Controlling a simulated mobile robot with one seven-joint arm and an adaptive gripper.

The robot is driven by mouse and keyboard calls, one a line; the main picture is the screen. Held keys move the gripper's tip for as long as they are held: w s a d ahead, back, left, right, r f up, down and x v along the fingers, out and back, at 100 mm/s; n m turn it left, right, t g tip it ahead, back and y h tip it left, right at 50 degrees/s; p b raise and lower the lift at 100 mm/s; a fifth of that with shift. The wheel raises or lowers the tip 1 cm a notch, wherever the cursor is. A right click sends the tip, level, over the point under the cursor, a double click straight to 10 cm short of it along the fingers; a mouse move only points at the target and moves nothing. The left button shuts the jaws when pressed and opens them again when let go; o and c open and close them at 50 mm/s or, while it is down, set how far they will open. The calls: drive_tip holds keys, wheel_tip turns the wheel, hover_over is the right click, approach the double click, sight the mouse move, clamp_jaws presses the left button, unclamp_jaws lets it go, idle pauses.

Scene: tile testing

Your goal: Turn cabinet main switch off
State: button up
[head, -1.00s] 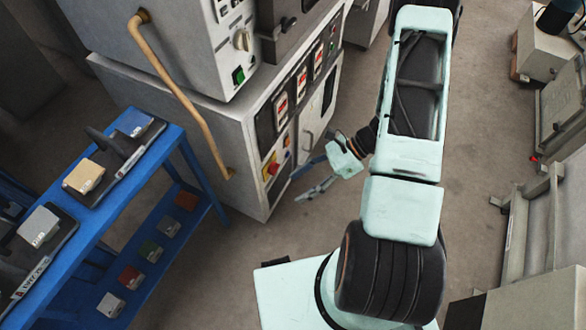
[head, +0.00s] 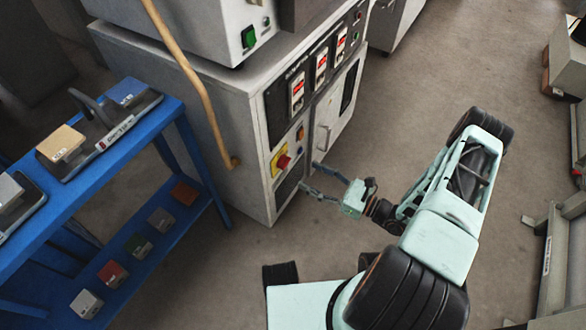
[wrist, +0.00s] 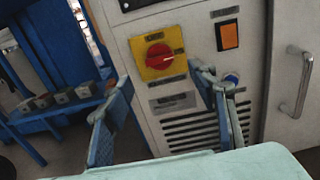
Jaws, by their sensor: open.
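The cabinet main switch (head: 283,161) is a red rotary knob on a yellow plate, low on the front of the grey cabinet (head: 225,115). In the wrist view the red knob (wrist: 159,56) shows above and between my two fingers, with its handle lying roughly level. My gripper (head: 317,180) is open and empty, in front of the cabinet and a little to the right of and below the switch. In the wrist view my gripper (wrist: 160,105) has its fingers spread. They look apart from the knob, though the exact distance cannot be told.
An orange rocker switch (wrist: 229,36) and a blue button (wrist: 231,79) sit right of the knob. A cabinet door handle (wrist: 299,82) is farther right. A blue rack (head: 177,105) with tile samples stands left. Floor lies open around the gripper.

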sight(287, 164)
drive_tip(key=b+x, duration=0.1)
drive_tip(key=x, duration=0.6)
drive_tip(key=shift+a, duration=0.15)
drive_tip(key=shift+w, duration=0.1)
drive_tip(key=shift+c, duration=0.7)
drive_tip(key=c, duration=1)
